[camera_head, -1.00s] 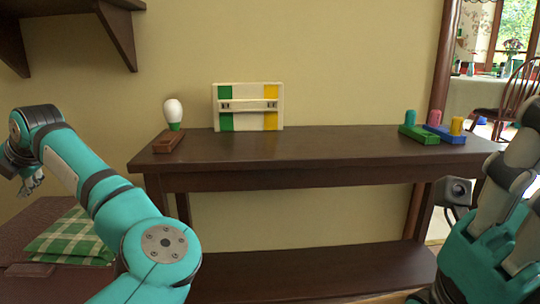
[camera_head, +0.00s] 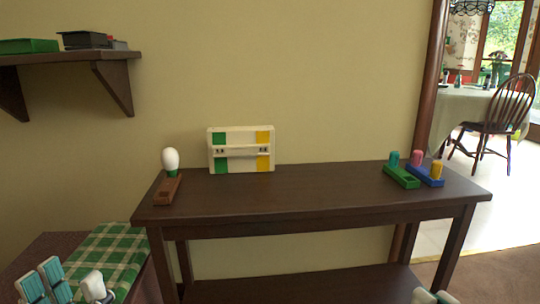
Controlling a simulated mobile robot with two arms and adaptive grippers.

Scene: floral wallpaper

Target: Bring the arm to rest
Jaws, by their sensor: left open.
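My left gripper (camera_head: 66,284) shows at the bottom left corner, with teal and pale parts. It is open, with nothing seen in it. It is in front of a low brown surface with a green checked cloth (camera_head: 112,252). Most of my left arm is outside the picture. Only small pale and green bits of my right arm (camera_head: 432,297) show at the bottom edge, and its jaws cannot be made out.
A dark wooden table (camera_head: 320,190) bears a white bulb-like object (camera_head: 170,159) on a brown block, a striped white box (camera_head: 241,150), and green (camera_head: 402,176) and blue (camera_head: 426,176) blocks with pegs. A wall shelf (camera_head: 65,57) hangs upper left. The table's middle is clear.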

